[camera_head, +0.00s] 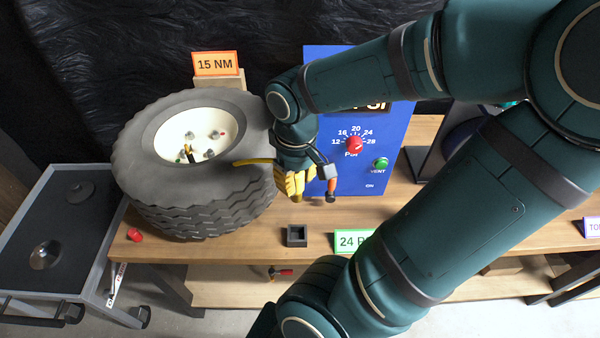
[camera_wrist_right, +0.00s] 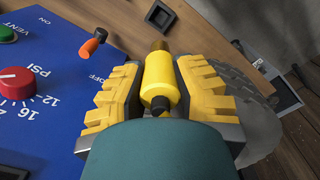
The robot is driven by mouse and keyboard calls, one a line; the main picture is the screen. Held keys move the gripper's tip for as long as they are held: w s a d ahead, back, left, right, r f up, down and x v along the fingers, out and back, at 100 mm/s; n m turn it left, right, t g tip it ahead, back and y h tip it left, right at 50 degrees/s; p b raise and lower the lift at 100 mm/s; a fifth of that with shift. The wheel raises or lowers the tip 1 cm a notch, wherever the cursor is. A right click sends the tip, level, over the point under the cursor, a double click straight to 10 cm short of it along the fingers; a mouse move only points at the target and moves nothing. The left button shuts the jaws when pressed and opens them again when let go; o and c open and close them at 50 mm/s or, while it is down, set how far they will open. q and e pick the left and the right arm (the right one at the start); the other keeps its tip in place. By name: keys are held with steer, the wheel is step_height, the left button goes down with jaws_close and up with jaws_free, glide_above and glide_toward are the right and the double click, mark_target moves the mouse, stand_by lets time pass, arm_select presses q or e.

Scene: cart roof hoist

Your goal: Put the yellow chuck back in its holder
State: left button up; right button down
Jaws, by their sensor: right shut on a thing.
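The yellow chuck (camera_wrist_right: 158,80) is between the yellow-padded fingers of my right gripper (camera_head: 296,182), which is shut on it. In the head view the fingers mostly hide the chuck. The gripper is above the bench, in front of the blue panel and just right of the tyre. The holder, a small black square socket (camera_head: 297,236), sits on the bench nearer the front edge, below the gripper in the picture. It also shows in the right wrist view (camera_wrist_right: 161,15), beyond the chuck's tip and apart from it. My left gripper is not in view.
A large tyre (camera_head: 205,205) lies on the bench at left, with a yellow hose (camera_head: 252,161) over it. The blue panel (camera_head: 388,140) has a red knob (camera_head: 355,144) and an orange-handled lever (camera_head: 331,187) close to the gripper. A green-edged label (camera_head: 350,241) stands right of the holder.

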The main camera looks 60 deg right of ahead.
mark_target(296, 196)
steer(key=shift+f, duration=2.95)
